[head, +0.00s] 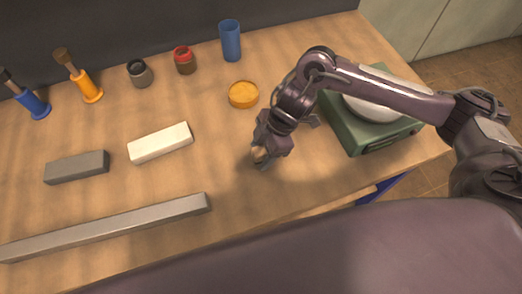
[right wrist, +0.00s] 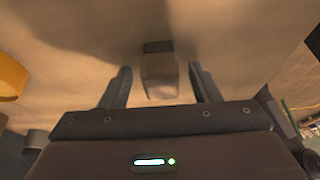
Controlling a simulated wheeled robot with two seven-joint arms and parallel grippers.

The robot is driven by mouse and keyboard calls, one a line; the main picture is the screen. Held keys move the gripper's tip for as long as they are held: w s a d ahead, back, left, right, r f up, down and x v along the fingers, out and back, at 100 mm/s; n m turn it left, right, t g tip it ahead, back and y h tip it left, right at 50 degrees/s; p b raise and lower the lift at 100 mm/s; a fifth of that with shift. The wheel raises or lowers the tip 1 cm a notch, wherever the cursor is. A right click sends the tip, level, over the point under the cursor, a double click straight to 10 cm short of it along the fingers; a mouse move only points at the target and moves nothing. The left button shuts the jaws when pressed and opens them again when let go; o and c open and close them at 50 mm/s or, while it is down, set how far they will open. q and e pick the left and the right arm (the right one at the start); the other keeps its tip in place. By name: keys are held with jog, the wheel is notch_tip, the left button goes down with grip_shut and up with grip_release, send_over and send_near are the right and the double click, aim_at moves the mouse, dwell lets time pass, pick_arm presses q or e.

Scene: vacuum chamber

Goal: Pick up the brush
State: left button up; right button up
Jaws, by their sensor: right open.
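A small tan block-like piece with a dark end (right wrist: 160,76), which looks like the brush, lies on the table between the fingers of my right gripper (right wrist: 160,82) in the right wrist view. Gaps show on both sides of it, so the fingers are apart from it. In the head view my right gripper (head: 262,157) points down close over the table, and a bit of the tan piece (head: 259,154) shows at its fingers; the rest is hidden. My right gripper is open. My left gripper is not in view.
A green scale (head: 372,143) stands right of the gripper. An orange dish (head: 243,95) and blue cup (head: 230,42) stand behind. White (head: 160,143) and grey blocks (head: 77,167) and a long grey bar (head: 110,227) lie left. Two brush-like tools (head: 33,104) (head: 86,88) stand far left.

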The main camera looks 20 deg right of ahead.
aim_at(261, 150)
jog(key=shift+s+a+f, duration=0.1)
jog(key=shift+a+f, duration=0.05)
jog(key=shift+f, duration=0.1)
jog(key=c, duration=1.1)
jog(key=shift+o, duration=0.2)
jog(key=shift+r, duration=0.1)
notch_tip(261, 150, up, 20)
jog(key=p, duration=0.3)
jog(key=o, duration=0.4)
jog(key=c, duration=0.3)
